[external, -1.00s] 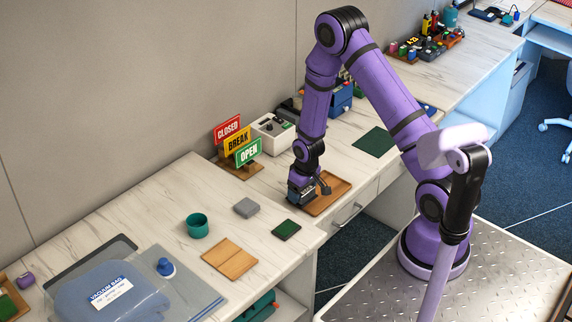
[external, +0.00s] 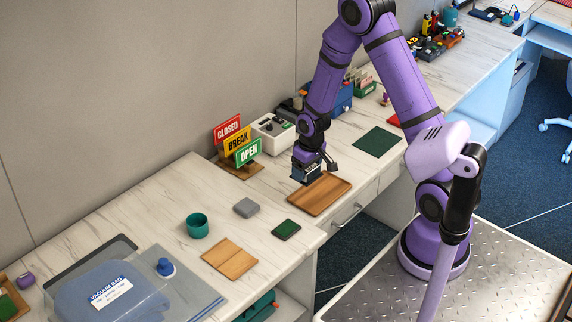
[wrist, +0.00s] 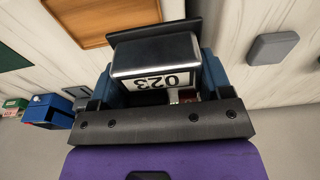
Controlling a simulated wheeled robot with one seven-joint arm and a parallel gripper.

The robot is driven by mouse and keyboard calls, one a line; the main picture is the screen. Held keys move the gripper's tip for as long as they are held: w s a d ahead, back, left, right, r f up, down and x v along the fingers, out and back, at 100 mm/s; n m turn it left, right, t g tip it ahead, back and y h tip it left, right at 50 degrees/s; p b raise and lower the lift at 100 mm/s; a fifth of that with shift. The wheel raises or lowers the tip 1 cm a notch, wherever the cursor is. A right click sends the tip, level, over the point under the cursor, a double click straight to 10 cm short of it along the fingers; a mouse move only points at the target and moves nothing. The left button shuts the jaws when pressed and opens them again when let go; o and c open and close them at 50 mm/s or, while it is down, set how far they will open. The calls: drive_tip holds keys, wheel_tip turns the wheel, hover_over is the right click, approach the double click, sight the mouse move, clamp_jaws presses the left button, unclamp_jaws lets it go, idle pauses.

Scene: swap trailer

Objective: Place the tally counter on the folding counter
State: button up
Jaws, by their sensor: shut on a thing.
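The tally counter (wrist: 155,58) is a dark metallic box with a number window reading 023, upside down in the wrist view. My gripper (external: 308,176) is shut on it, with a blue finger on each side of it in the wrist view (wrist: 153,85). In the external view my gripper is above the counter surface, just behind the wooden tray. The tally counter is mostly hidden there by my gripper. The pale marble-patterned worktop (external: 165,192) runs along the wall; which part is the folding counter I cannot tell.
The wooden tray (external: 334,183) is empty. CLOSED, BREAK and OPEN signs (external: 238,141) stand left of my gripper. A grey block (external: 246,207), green pad (external: 287,230), teal cup (external: 197,228) and wooden board (external: 229,262) lie nearer. Free worktop lies around them.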

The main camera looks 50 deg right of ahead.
drive_tip(key=r, duration=0.3)
drive_tip(key=shift+w+a+r, duration=0.15)
drive_tip(key=shift+a+r, duration=0.1)
drive_tip(key=shift+r, duration=0.1)
drive_tip(key=w+a+n, duration=0.2)
drive_tip(key=w+a, duration=0.2)
drive_tip(key=a, duration=0.6)
drive_tip(key=w+a+n, duration=0.2)
drive_tip(key=w+a, duration=0.2)
drive_tip(key=a, duration=0.7)
drive_tip(key=shift+n+y, duration=0.3)
drive_tip(key=f, duration=0.5)
drive_tip(key=shift+a, duration=0.2)
drive_tip(key=shift+f, duration=0.15)
hover_over(196, 196)
drive_tip(key=shift+s+f, duration=0.15)
drive_tip(key=shift+f, duration=2.3)
drive_tip(key=shift+f, duration=0.15)
